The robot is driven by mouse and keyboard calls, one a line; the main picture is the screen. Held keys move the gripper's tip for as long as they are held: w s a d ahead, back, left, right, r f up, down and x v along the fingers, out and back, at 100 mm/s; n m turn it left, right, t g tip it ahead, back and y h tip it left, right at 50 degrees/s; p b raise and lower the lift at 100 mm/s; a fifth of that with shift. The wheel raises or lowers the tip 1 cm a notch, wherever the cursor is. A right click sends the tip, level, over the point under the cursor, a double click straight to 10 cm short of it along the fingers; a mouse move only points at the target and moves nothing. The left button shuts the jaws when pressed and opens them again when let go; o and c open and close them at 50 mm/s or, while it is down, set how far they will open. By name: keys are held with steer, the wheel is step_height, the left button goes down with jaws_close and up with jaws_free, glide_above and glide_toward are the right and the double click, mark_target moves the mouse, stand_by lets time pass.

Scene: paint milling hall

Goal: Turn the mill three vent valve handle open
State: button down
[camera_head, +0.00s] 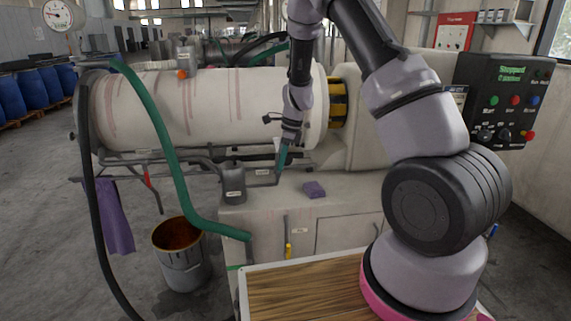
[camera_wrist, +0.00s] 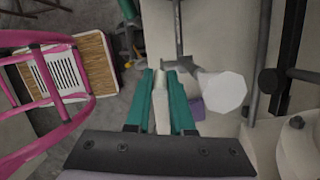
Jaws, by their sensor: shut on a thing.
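My gripper (camera_head: 282,160) points down in front of the white mill drum (camera_head: 215,105), at the pipework above the mill's base cabinet. In the wrist view its two green fingers (camera_wrist: 163,80) are shut on a pale, narrow handle (camera_wrist: 162,98). This looks like the vent valve handle, but no label on it is readable. A grey pipe with a fitting (camera_wrist: 180,45) lies just beyond the fingertips. A pale octagonal disc (camera_wrist: 222,92) is to their right. In the head view the handle is hidden or too small to tell, so its angle is unclear there.
A purple block (camera_head: 314,189) lies on the cabinet top near my gripper. A green hose (camera_head: 160,135) and a black hose (camera_head: 90,190) hang at left. A bucket (camera_head: 180,250) stands on the floor. A control panel (camera_head: 505,100) is at right. Blue drums (camera_head: 40,90) stand far left.

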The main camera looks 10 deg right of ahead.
steer(key=shift+a+h, duration=0.55)
steer(key=shift+h, duration=0.65)
steer(key=c, duration=0.8)
jaws_free()
steer(key=shift+a, duration=0.1)
step_height(320, 180, up, 11)
steer(key=shift+s+f, duration=0.1)
